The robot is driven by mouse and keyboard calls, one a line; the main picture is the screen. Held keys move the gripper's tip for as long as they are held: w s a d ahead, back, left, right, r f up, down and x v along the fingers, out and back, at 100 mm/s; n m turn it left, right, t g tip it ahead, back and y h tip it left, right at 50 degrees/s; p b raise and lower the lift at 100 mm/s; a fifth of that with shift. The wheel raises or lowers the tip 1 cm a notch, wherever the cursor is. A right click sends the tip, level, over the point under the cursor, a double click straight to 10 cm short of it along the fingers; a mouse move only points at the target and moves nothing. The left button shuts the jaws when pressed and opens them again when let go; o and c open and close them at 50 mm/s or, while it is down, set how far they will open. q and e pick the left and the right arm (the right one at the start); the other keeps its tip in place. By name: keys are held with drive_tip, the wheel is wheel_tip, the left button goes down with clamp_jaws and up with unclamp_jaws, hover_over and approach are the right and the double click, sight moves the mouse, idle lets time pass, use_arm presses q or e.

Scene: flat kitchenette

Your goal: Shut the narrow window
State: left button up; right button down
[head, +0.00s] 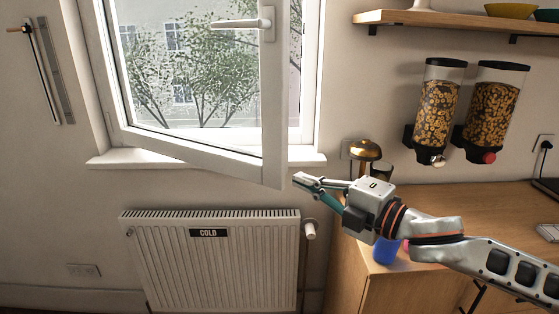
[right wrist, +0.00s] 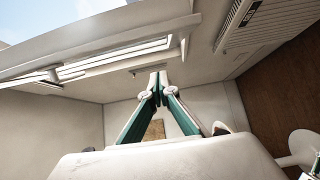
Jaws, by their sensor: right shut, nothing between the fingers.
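The narrow window (head: 273,110) has a white sash that stands open, swung into the room from its left side. Its white handle (head: 240,23) sits high on the sash's free right side and points left. My right gripper (head: 300,179) is shut and empty, with its fingertips close to the lower right corner of the sash. I cannot tell whether they touch it. In the right wrist view the closed fingertips (right wrist: 158,82) meet with nothing between them.
A white radiator (head: 220,265) with a COLD label hangs below the sill (head: 150,160). A wooden counter (head: 460,200) at the right holds a gold-domed lamp-like object (head: 366,150) near the sill. Two cereal dispensers (head: 437,105) (head: 492,105) hang on the wall beneath a shelf (head: 450,19).

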sight(280, 159)
drive_tip(key=x, duration=0.3)
drive_tip(key=w+d+x, duration=0.1)
drive_tip(key=x, duration=0.3)
drive_tip(key=w+x, duration=0.1)
drive_tip(key=x, duration=0.2)
drive_tip(key=shift+w+d, duration=0.15)
drive_tip(key=shift+w, duration=0.05)
drive_tip(key=shift+w+d+r, duration=0.1)
drive_tip(key=shift+w+d, duration=0.3)
drive_tip(key=shift+w, duration=0.2)
